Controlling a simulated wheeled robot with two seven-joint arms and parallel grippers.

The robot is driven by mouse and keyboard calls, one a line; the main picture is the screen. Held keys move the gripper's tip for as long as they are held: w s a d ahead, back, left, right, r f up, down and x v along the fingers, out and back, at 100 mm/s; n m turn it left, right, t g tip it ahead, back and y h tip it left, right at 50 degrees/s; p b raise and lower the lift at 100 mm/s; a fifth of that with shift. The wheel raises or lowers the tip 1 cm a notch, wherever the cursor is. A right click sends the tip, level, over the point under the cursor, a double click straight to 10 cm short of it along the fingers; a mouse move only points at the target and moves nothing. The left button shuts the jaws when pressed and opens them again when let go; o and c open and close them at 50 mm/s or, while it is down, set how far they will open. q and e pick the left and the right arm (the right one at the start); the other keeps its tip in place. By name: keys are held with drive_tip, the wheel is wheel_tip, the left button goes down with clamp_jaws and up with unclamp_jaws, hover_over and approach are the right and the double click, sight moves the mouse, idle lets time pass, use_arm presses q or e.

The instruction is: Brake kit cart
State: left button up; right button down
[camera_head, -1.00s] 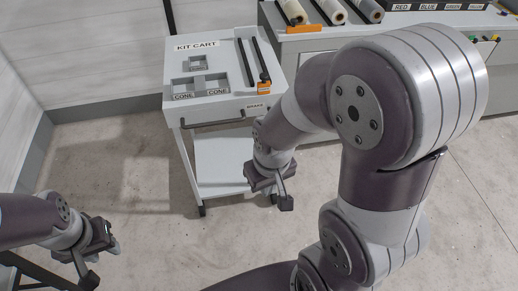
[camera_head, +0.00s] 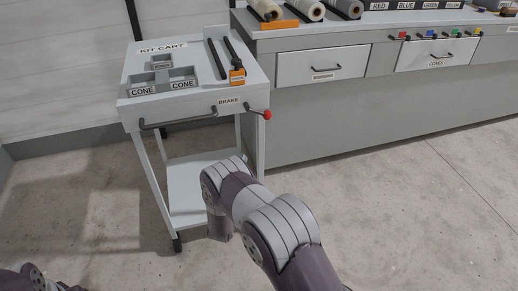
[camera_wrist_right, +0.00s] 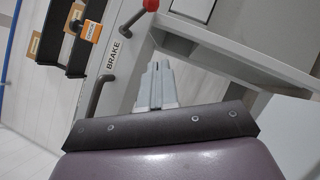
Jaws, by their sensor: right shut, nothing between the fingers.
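The kit cart (camera_head: 188,105) stands left of centre in the head view, with a lower shelf (camera_head: 190,190). Its front carries a BRAKE label (camera_head: 229,102) and, right of that, a dark lever with a red knob (camera_head: 267,115). The knob also shows at the top of the right wrist view (camera_wrist_right: 151,5), near the BRAKE label (camera_wrist_right: 112,55). My right gripper (camera_wrist_right: 155,85) is shut and empty, in front of the cart, apart from the knob. In the head view its fingers are hidden by my arm. My left gripper (camera_head: 72,288) is cut off at the bottom left.
A dark handle bar (camera_head: 178,118) runs along the cart's front. The cart top has a divided tray with CONE labels (camera_head: 163,84) and an orange block (camera_head: 237,77) by dark rails. A grey counter with drawers (camera_head: 322,66) stands right of the cart. Floor at right is clear.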

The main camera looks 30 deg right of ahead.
drive_tip(key=shift+s+h, duration=0.25)
drive_tip(key=shift+h, duration=0.05)
drive_tip(key=b, duration=0.2)
approach(258, 112)
drive_tip(key=w+d+f, duration=0.2)
drive_tip(key=w+d, duration=0.3)
drive_tip(key=shift+s+d+r, duration=0.2)
drive_tip(key=shift+d+r, duration=0.2)
